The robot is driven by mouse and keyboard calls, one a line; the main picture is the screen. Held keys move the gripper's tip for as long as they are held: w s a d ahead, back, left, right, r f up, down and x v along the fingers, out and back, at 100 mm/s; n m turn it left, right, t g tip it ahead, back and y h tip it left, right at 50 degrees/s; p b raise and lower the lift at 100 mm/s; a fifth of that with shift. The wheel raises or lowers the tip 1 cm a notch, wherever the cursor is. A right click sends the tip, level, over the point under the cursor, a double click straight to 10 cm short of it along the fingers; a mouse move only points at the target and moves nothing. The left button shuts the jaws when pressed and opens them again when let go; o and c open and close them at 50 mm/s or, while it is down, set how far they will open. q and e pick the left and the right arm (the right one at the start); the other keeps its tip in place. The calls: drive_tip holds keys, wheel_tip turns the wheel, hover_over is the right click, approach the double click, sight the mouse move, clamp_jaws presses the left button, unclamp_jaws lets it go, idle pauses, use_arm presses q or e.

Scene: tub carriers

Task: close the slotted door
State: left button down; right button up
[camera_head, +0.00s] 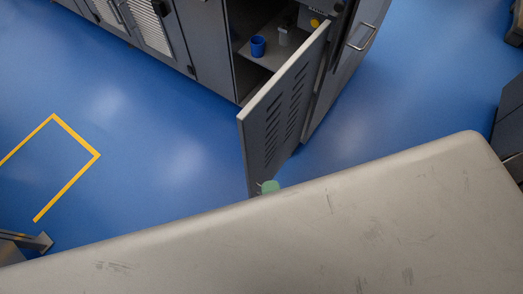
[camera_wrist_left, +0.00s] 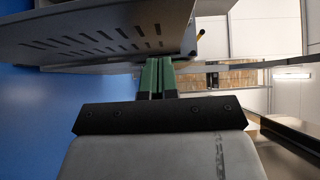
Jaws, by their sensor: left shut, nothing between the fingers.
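The slotted door (camera_head: 272,122) is a grey panel with rows of slots. It stands open in front of the cabinet opening, and its lower part is hidden behind my beige arm. It also shows in the left wrist view (camera_wrist_left: 110,22), across the upper left with its slots visible. My left gripper (camera_head: 268,187) shows only as a small green tip beside the door's lower part. In the left wrist view its green fingers (camera_wrist_left: 157,76) are shut together and empty, close to the door. I cannot tell whether they touch it. My right gripper is not in view.
A neighbouring panel with a handle (camera_head: 362,38) stands at the right. Blue floor (camera_head: 150,130) is open at the left, with yellow tape (camera_head: 76,178).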

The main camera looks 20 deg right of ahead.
use_arm(q)
drive_tip(key=p, duration=0.2)
approach(247, 133)
drive_tip(key=w+d, duration=0.4)
drive_tip(key=shift+w+a+r, duration=0.15)
drive_tip(key=shift+w+a, duration=0.6)
drive_tip(key=shift+a, duration=0.3)
drive_tip(key=shift+w+a+p, duration=0.3)
drive_tip(key=shift+w+a, duration=0.05)
drive_tip(key=shift+w, duration=0.2)
drive_tip(key=shift+a, duration=0.1)
